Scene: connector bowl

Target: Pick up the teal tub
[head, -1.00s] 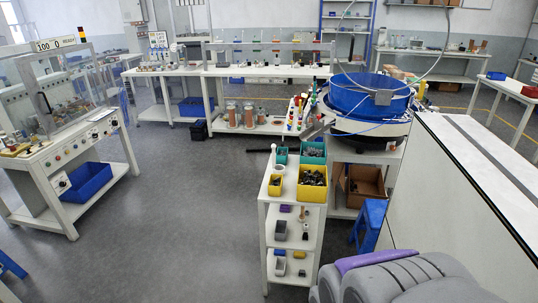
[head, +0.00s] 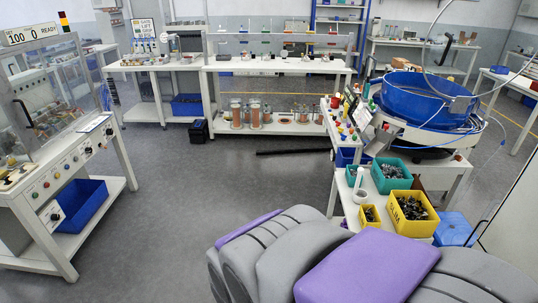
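A larger teal tub (head: 392,177) filled with small grey metal parts sits on top of a white shelf unit at the right. A smaller teal tub (head: 353,175) stands just left of it, partly hidden by a white bottle-like object in front. Two yellow tubs, a small one (head: 370,215) and a larger one (head: 413,226), stand in front of the teal ones and hold dark parts. Grey and purple parts of my own body fill the bottom centre and right. My gripper's fingers do not show, and nothing visible touches the tubs.
A blue bowl feeder (head: 425,98) stands close behind the tubs, with hoses around it. A blue stool (head: 455,229) is right of the shelf unit. A glass-cased machine bench (head: 48,140) is at the left. Open grey floor (head: 170,215) lies between.

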